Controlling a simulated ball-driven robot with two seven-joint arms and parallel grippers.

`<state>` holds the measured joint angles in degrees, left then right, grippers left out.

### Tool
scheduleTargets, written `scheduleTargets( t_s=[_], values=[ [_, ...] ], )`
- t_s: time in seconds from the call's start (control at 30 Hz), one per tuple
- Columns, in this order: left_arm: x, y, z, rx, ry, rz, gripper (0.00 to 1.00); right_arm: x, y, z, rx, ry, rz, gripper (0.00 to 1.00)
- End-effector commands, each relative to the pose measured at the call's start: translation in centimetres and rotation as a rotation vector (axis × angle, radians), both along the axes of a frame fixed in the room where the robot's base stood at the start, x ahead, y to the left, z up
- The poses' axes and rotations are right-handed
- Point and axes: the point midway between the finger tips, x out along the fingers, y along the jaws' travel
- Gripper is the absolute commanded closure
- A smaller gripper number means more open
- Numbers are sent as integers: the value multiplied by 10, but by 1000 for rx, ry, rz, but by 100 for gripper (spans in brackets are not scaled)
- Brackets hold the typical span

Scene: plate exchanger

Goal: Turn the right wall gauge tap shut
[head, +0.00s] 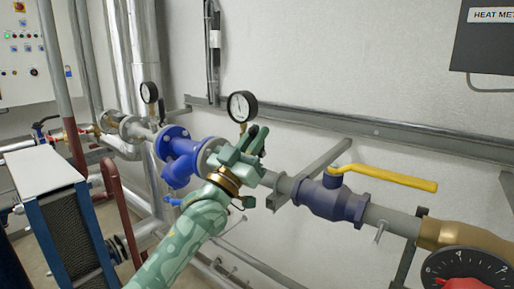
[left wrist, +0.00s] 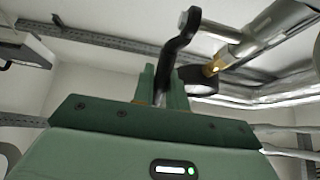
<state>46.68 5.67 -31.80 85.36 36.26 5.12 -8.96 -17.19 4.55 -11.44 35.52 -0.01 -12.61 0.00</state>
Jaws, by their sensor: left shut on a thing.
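The right wall gauge (head: 242,106) has a white dial and a black rim, and stands above the grey pipe in the head view. My left gripper (head: 251,140), green, is just below and beside it, over the pipe. In the left wrist view its fingers (left wrist: 162,88) are shut on a black bent lever (left wrist: 176,48), which looks like the gauge tap's handle. A brass fitting (left wrist: 211,69) shows to the right of the lever. The tap body is mostly hidden behind my gripper in the head view. My right gripper is not in view.
Another gauge (head: 149,92) stands further left. A blue flanged fitting (head: 180,160) is left of my gripper, and a dark blue valve with a yellow lever (head: 385,178) is to the right. A metal rail (head: 310,122) runs along the wall behind. A black numbered dial (head: 468,268) is at lower right.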

Motion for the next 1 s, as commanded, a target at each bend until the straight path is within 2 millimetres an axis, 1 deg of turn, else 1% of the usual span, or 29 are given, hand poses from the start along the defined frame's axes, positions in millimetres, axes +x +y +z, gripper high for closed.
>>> scheduleTargets(
  t_s=[0.07,0.43,0.47,0.5,0.53,0.83,0.93,1.0],
  values=[
    [0,0,-1,-4,-5,0,100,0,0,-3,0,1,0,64],
    [0,0,0,-6,-8,0,100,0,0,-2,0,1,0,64],
    [0,0,0,-6,-8,0,77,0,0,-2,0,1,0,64],
    [0,0,0,-6,-8,0,66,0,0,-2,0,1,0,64],
    [0,0,0,-6,-8,0,64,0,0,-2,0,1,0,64],
    [-2,1,-2,-5,-7,0,64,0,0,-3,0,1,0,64],
    [-7,6,-8,-6,-6,0,64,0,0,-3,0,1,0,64],
    [-16,12,-16,-6,-6,0,64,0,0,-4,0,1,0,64]
  ],
)
